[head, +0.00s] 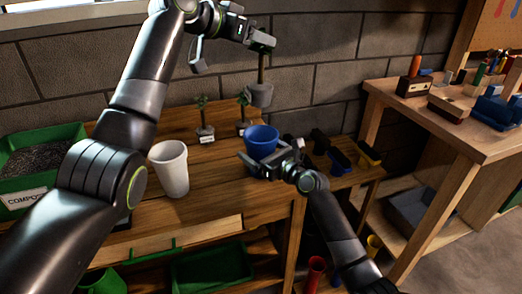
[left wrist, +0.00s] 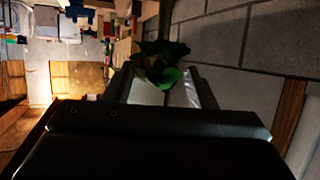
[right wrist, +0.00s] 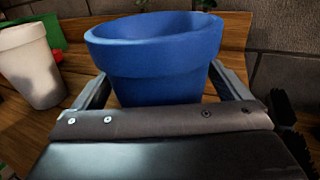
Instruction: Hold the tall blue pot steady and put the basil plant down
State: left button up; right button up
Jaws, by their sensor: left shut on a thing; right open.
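The blue pot (head: 262,140) stands upright on the wooden bench; it fills the middle of the right wrist view (right wrist: 155,60). My right gripper (head: 268,163) is open, with a finger on each side of the blue pot. My left gripper (head: 262,43) is shut on the basil plant, high above the bench against the wall. The plant's dark stem and grey root block (head: 261,95) hang down behind and above the blue pot. Green leaves (left wrist: 162,66) show between the fingers in the left wrist view.
A white pot (head: 170,168) stands left of the blue pot. Two small labelled plants (head: 204,121) (head: 243,112) stand behind. A green compost bin (head: 42,155) is at far left. Dark, blue and yellow items (head: 340,158) lie right. A second bench (head: 450,115) stands further right.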

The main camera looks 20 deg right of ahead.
aim_at(252, 101)
jog(key=shift+c, duration=0.5)
jog(key=c, duration=1)
pick_arm(q)
jog(key=shift+h, duration=0.3)
notch_tip(252, 101, down, 15)
jog(key=shift+a+f, duration=0.1)
jog(key=shift+a, duration=0.05)
pick_arm(e)
jog(key=shift+o, duration=0.2)
pick_arm(q)
jog(key=shift+f, duration=0.1)
jog(key=o, duration=1.6)
jog(key=shift+c, duration=0.2)
jog(key=v, duration=1.2)
